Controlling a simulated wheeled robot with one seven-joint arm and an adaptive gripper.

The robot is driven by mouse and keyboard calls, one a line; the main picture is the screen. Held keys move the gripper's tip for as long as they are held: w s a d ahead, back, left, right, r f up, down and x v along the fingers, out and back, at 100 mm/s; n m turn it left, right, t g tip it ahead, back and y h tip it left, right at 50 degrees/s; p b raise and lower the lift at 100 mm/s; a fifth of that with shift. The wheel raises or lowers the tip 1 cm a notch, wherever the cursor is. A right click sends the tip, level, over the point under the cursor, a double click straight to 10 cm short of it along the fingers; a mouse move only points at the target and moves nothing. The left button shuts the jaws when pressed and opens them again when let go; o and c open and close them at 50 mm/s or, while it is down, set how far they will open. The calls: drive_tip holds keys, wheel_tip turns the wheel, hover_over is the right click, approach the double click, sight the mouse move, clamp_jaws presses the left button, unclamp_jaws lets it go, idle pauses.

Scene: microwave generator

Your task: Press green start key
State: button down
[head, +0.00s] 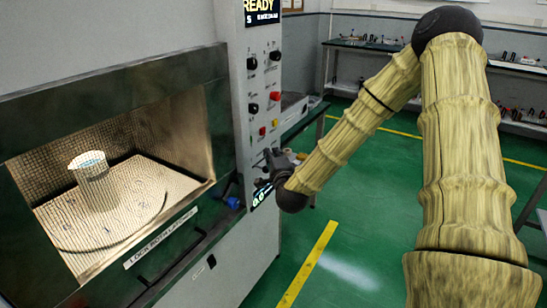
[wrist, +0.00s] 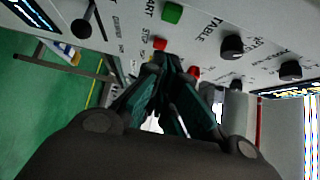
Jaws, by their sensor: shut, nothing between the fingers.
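The green start key (wrist: 172,12) is a small square button at the top of the wrist view, beside the word START on the light panel. A red stop key (wrist: 160,43) sits below it in that view. My gripper (wrist: 168,62) is shut and empty, its fingertips pointing at the panel just below the red stop key. The tips are apart from the green key; whether they touch the panel I cannot tell. In the head view my gripper (head: 274,163) is at the lower part of the control panel (head: 238,70). I cannot make out the green key there.
Another red button (wrist: 193,72) and black knobs (wrist: 231,46) are close to my fingertips. The display (head: 262,10) reads READY. Left of the panel, a cup (head: 93,180) stands on the turntable inside the open chamber. Green floor is free to the right; benches stand behind.

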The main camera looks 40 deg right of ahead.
drive_tip(key=w+p, duration=0.1)
drive_tip(key=w, duration=0.7)
drive_tip(key=shift+w+d+p, duration=0.25)
drive_tip(key=shift+p, duration=0.1)
